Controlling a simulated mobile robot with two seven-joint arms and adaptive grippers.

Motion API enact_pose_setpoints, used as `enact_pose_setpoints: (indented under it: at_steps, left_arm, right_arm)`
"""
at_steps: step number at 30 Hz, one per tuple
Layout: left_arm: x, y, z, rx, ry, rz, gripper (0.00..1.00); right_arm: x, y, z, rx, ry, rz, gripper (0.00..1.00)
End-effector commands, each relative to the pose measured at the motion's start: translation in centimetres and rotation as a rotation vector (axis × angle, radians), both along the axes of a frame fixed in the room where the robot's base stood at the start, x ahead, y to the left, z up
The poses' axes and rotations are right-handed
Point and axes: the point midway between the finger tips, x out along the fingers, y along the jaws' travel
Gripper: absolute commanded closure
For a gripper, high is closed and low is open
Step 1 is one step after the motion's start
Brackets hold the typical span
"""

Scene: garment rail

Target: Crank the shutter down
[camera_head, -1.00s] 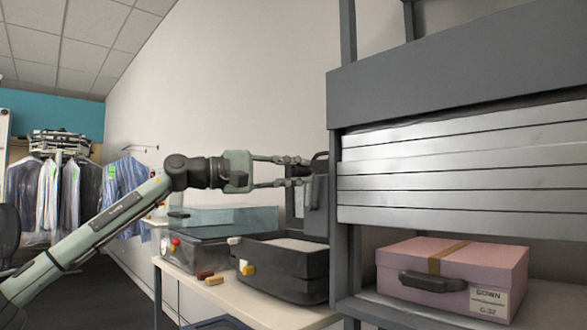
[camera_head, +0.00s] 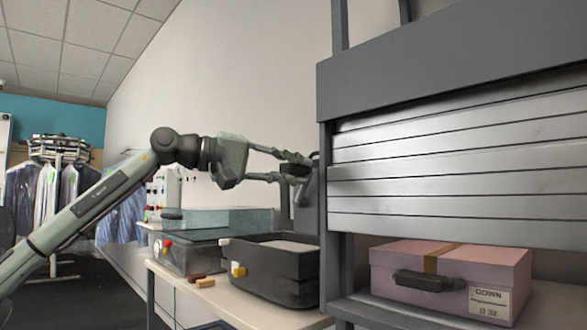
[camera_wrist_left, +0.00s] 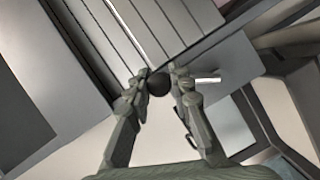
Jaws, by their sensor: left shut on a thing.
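The shutter (camera_head: 450,170) is a set of silvery horizontal slats under a grey housing (camera_head: 440,75). It is partly down, with its lower edge just above a pink box. My left gripper (camera_head: 300,165) is at the left side of the shutter frame. In the left wrist view its fingers (camera_wrist_left: 159,76) are shut on a round black crank knob (camera_wrist_left: 158,84). The slats also show in the left wrist view (camera_wrist_left: 135,28). The crank arm is largely hidden behind the fingers in the head view. My right gripper is not in view.
The pink box (camera_head: 410,263), with a dark handle and GOWN label, sits on the shelf below the shutter. Garments (camera_head: 70,190) hang at the far left.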

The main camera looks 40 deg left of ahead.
Motion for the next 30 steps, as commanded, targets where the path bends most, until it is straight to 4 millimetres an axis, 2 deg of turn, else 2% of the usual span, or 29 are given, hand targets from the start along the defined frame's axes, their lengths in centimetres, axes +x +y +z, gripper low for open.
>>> enact_pose_setpoints:
  at_steps: [7,8,13,23,30]
  left_arm:
    - [-0.1,-0.2,0.0,-0.003,-0.001,-0.005,1.0]
    - [-0.1,-0.2,0.0,-0.003,-0.001,-0.005,0.78]
    - [0.0,-0.1,0.0,-0.003,0.0,-0.004,0.57]
    - [-0.1,-0.1,0.0,-0.003,-0.001,-0.004,0.57]
    - [-1.6,0.3,0.5,-0.003,-0.008,-0.018,0.57]
  right_arm:
    - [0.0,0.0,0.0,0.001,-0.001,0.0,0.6]
    - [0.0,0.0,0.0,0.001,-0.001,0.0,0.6]
    - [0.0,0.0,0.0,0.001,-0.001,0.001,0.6]
    - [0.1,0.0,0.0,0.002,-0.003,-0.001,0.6]
    - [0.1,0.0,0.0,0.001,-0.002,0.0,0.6]
